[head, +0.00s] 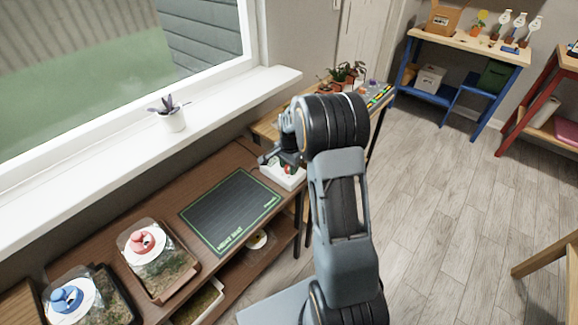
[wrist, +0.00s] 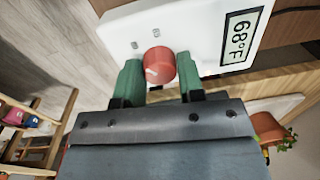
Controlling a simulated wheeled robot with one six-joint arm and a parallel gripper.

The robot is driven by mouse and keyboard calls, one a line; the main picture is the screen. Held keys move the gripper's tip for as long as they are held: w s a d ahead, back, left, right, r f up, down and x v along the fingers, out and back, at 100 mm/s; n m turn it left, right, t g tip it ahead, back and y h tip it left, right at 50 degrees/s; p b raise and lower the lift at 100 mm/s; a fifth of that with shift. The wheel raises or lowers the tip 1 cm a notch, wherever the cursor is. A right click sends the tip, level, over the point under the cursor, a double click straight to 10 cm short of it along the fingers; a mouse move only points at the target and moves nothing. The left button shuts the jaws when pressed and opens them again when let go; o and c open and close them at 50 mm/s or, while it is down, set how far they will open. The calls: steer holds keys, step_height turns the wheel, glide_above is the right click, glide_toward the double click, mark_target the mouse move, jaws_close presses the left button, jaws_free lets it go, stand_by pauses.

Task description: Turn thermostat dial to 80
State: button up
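The thermostat is a white box (wrist: 205,30) with a grey display (wrist: 241,36) reading 68°F, seen in the wrist view. Its round red dial (wrist: 160,62) has a white pointer mark toward the lower left of the knob. The two green fingers of my gripper (wrist: 159,76) stand on either side of the dial, close to it. I cannot tell whether they press on it. In the head view the thermostat (head: 283,178) lies at the right end of the brown bench, below my gripper (head: 287,163), with its dial mostly hidden.
A dark mat (head: 230,210) with a green border lies left of the thermostat. Two covered trays, with a red-knobbed lid (head: 143,243) and a blue-knobbed lid (head: 68,297), stand nearer. A potted plant (wrist: 268,127) is at the lower right in the wrist view. A windowsill (head: 110,148) runs behind the bench.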

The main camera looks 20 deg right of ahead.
steer(key=o, duration=0.4)
steer(key=shift+r, duration=0.15)
steer(key=r, duration=0.9)
steer(key=r+p, duration=0.1)
steer(key=r, duration=0.3)
steer(key=shift+s+d+r, duration=0.1)
steer(key=shift+s+r, duration=0.2)
